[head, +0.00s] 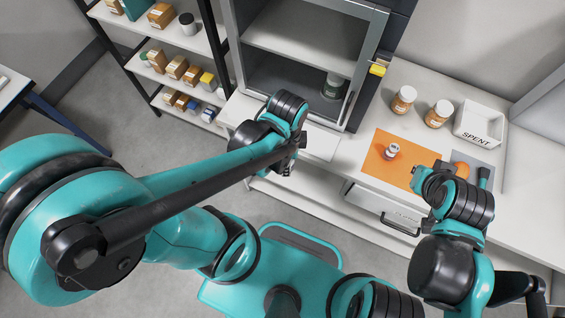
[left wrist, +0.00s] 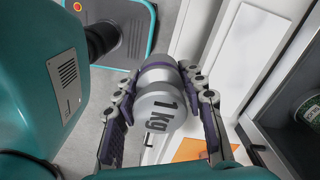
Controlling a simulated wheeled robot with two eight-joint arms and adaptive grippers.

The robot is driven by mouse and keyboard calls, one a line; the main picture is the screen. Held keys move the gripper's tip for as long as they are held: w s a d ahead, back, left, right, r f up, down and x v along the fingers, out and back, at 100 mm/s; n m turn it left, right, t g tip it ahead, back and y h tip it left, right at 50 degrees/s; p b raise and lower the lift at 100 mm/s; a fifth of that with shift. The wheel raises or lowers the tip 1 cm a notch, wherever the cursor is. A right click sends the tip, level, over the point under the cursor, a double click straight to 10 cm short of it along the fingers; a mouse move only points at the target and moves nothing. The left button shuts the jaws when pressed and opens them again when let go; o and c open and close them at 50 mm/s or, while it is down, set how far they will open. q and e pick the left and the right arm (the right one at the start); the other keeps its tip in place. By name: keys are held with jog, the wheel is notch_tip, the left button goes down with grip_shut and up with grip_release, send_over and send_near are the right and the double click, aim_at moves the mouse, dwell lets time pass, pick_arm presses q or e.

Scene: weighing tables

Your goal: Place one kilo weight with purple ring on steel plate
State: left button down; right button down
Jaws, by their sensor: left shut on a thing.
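My left gripper (left wrist: 162,135) is shut on a silver cylindrical weight (left wrist: 161,104) marked "1 kg", with one finger on each side of it. In the head view my left gripper (head: 287,163) is at the front edge of the bench, by the open cabinet; the arm hides the weight there. A pale flat plate (head: 322,145) lies just right of it; I cannot tell whether it is steel. My right gripper (head: 424,180) is above the bench at the right, its fingers unclear.
An orange mat (head: 376,166) holds a small labelled jar (head: 392,151). Behind stand two brown jars (head: 403,99) and a white SPENT bin (head: 480,124). A grey mat (head: 487,158) lies right. The cabinet (head: 297,62) holds a dark green container (head: 333,86).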

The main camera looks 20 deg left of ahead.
pick_arm(q)
jog(key=w+b, duration=0.1)
jog(key=w, duration=0.4)
jog(key=w+f+b, duration=0.1)
jog(key=w, duration=0.4)
jog(key=w+b, duration=0.1)
jog(key=w, duration=0.4)
jog(key=shift+d+f, duration=0.25)
jog(key=shift+f, duration=0.15)
jog(key=shift+f+b, duration=0.4)
jog(key=shift+f, duration=0.55)
notch_tip(320, 180, down, 3)
jog(key=shift+f+b, duration=0.15)
jog(key=shift+b, duration=0.65)
jog(key=shift+w+f, duration=0.15)
